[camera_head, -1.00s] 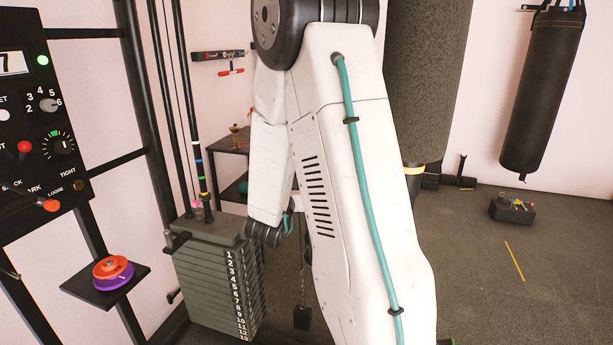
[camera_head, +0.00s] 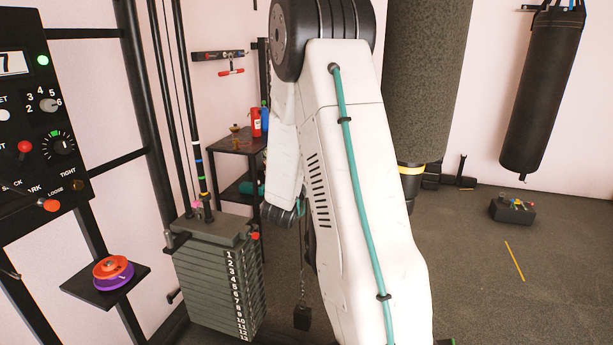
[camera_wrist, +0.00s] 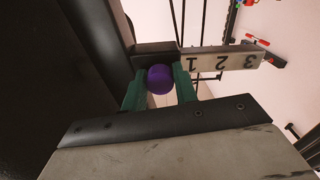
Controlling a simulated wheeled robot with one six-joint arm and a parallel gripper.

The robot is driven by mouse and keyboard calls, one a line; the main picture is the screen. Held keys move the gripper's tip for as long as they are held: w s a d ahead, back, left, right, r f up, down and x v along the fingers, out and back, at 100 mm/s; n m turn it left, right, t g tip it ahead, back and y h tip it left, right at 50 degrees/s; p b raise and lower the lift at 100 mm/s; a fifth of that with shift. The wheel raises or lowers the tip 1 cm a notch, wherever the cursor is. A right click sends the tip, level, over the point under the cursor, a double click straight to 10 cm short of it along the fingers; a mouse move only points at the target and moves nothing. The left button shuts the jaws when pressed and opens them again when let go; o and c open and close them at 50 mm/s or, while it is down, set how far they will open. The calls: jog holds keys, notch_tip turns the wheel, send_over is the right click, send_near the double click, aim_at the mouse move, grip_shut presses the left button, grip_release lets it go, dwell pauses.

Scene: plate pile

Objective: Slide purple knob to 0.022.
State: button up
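In the wrist view, the round purple knob (camera_wrist: 160,79) sits between the two green fingertips of my gripper (camera_wrist: 160,86). No gap shows between either finger and the knob, so my gripper looks shut on it. A dark block (camera_wrist: 155,54) lies just behind the knob. A pale scale strip (camera_wrist: 221,61) with the upside-down numbers 1, 2 and 3 runs from the block to the right. The finer scale reading cannot be made out. In the head view, my arm hides the knob and scale, and my gripper's fingers do not show.
In the head view, a weight stack (camera_head: 217,285) stands left of my arm. A small shelf (camera_head: 105,290) holds an orange and purple round object (camera_head: 113,273). A control panel (camera_head: 40,120) is at the far left, and a rack (camera_head: 238,144) stands behind. Floor (camera_head: 480,270) at right is largely clear.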

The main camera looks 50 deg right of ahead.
grip_shut()
jog(key=v, duration=0.2)
jog(key=shift+s+a, duration=0.1)
jog(key=shift+a, duration=0.1)
jog(key=shift+o, duration=1.6)
grip_release()
jog(key=shift+a, duration=0.1)
jog(key=v, duration=0.8)
jog(key=shift+f, duration=0.1)
